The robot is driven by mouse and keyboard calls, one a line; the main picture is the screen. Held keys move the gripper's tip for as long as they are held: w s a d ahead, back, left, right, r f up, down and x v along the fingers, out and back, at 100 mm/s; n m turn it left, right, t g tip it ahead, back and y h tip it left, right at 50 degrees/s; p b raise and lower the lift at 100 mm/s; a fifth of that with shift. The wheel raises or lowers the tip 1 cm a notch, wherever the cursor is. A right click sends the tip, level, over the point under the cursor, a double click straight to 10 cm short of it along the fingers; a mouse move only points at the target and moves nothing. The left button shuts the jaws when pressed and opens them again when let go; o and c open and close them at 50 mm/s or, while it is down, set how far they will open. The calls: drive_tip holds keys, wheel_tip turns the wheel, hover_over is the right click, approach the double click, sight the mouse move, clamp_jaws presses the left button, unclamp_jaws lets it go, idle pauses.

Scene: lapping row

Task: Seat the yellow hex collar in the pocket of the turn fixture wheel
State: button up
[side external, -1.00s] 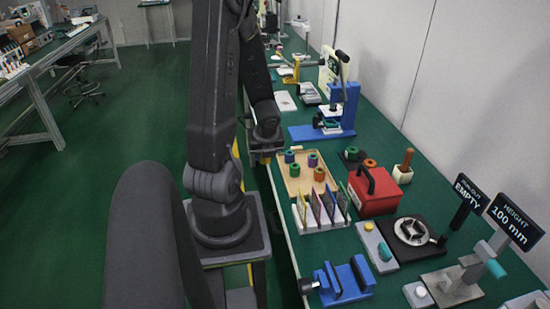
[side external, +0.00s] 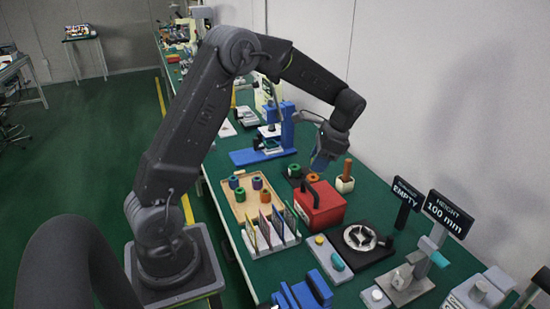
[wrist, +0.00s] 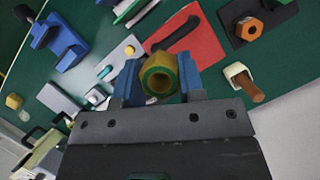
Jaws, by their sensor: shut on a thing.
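My gripper (side external: 322,161) hangs above the bench near the red box in the side view. In the wrist view its blue jaws (wrist: 158,82) are shut on the yellow collar (wrist: 149,66), which has a green ring around its open bore. The collar is not clear in the side view. The turn fixture, with a silver wheel (side external: 360,238) on a black plate, lies on the bench to the right of the red box. I cannot make out the wheel in the wrist view.
The red box (side external: 320,211) with its raised handle stands between my gripper and the wheel. A wooden-handled tool in a cream holder (side external: 345,184) is close by. A tray of collars (side external: 241,208), card rack (side external: 270,238), blue press (side external: 288,130) and signs (side external: 446,214) surround it.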

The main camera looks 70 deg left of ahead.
drive_tip(key=w+d+n, duration=0.1)
drive_tip(key=w+d, duration=0.2)
drive_tip(key=d, duration=0.5)
drive_tip(key=w+d+f+m, duration=0.1)
drive_tip(key=w+d+f, duration=0.3)
drive_tip(key=f, duration=0.4)
drive_tip(key=shift+w+d, duration=0.4)
drive_tip(key=shift+d, duration=0.25)
drive_tip(key=shift+f, duration=0.1)
drive_tip(key=shift+f, duration=0.1)
drive_tip(key=shift+f, duration=2.8)
drive_tip(key=shift+f, duration=1)
drive_tip(key=o, duration=1)
drive_tip(key=shift+f, duration=0.1)
